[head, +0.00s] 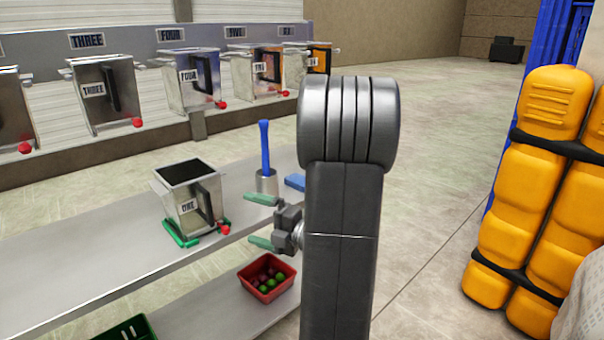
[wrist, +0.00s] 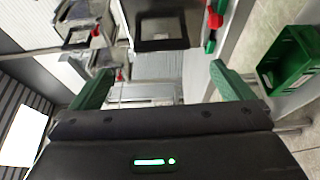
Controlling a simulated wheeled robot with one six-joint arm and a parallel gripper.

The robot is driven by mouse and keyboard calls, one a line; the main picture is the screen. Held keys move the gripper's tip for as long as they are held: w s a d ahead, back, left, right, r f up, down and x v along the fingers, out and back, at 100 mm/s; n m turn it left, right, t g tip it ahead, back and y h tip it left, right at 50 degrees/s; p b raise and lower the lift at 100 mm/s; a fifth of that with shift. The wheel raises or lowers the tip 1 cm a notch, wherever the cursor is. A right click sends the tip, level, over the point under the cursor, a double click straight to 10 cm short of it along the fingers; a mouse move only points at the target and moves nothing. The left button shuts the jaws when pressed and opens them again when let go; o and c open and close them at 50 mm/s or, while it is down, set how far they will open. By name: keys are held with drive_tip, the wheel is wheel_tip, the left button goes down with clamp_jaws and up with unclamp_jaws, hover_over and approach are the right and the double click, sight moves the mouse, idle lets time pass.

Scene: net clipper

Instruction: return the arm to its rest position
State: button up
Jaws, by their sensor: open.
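My gripper (head: 262,220) has green fingers and shows left of my arm in the head view. Its fingers are spread apart with nothing between them. In the wrist view my gripper (wrist: 160,85) is also open and empty. A metal bin labelled ONE (head: 190,205) stands upright on the shelf (head: 95,250), left of my gripper and apart from it. Green pieces lie around the bin's foot, with a red ball at its front right corner. Part of my gripper's mount is hidden behind my arm.
A blue-handled tool (head: 265,150) stands in a metal cup just behind my gripper. A red basket (head: 267,278) with red and green balls is on the lower shelf. Several labelled bins stand on the back rack (head: 198,126). Yellow padded gear (head: 530,180) is at right. Open floor lies between.

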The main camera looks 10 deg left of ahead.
sight(210, 206)
drive_tip(key=shift+a, duration=0.15)
drive_tip(key=x, duration=1.3)
drive_tip(key=shift+w+a+p, duration=0.1)
drive_tip(key=shift+a+p, duration=0.2)
drive_tip(key=shift+p, duration=0.1)
